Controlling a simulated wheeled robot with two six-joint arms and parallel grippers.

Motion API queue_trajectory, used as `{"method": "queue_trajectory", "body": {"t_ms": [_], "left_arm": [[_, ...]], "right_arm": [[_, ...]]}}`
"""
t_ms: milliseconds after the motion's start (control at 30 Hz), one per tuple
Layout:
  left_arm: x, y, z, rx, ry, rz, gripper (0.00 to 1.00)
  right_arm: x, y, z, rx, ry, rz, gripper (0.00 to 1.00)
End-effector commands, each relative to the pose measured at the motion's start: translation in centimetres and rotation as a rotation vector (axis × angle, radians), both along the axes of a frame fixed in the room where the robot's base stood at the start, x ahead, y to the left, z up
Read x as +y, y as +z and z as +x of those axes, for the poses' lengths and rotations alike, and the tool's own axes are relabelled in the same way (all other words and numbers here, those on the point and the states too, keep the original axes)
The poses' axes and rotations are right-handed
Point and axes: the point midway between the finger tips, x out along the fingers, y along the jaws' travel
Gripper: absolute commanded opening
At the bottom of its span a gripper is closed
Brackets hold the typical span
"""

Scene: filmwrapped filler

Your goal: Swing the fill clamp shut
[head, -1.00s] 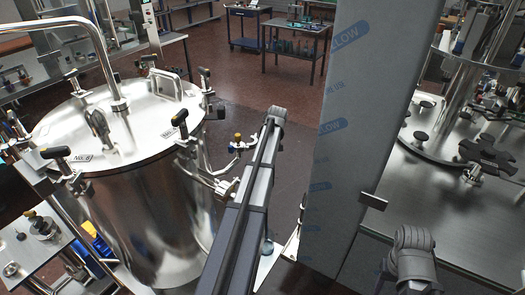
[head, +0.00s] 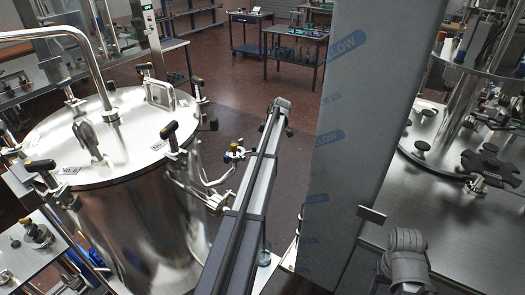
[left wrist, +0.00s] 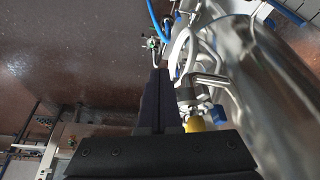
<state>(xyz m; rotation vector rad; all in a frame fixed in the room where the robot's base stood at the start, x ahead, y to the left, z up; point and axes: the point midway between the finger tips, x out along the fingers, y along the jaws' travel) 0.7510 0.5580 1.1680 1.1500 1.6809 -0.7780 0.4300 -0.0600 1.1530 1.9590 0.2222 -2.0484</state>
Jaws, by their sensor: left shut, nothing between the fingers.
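A steel tank (head: 130,230) with a round lid stands at the left in the head view. I cannot tell for sure which part is the fill clamp. In the left wrist view my left gripper (left wrist: 158,75) is shut and empty, its black fingers beside the tank wall (left wrist: 265,80). A silver lever (left wrist: 210,80) and a yellow knob (left wrist: 195,124) are just right of the fingers; contact is unclear. My left gripper is not clear in the head view, and my right gripper is out of view.
A tall grey film-wrapped panel (head: 345,130) stands right of my central arm link. A steel worktop (head: 330,272) and another vessel (head: 475,50) are at the right. A blue hose (left wrist: 155,22) runs near the fingertips. Open brown floor (head: 235,95) lies behind.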

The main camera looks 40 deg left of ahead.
Motion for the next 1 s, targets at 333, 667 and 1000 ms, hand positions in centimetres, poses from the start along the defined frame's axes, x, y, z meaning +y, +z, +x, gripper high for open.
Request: {"method": "queue_trajectory", "body": {"t_ms": [333, 667, 1000], "left_arm": [[1.9, 0.0, 0.5, 0.0, 0.035, 0.0, 0.0], [2.5, 0.0, 0.5, 0.0, 0.033, 0.0, 0.0], [2.6, 0.0, 0.5, 0.0, 0.032, -0.001, 0.0]], "right_arm": [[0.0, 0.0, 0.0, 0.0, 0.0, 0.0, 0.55], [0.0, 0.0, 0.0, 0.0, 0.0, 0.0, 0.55], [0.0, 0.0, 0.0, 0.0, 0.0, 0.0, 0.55]]}}
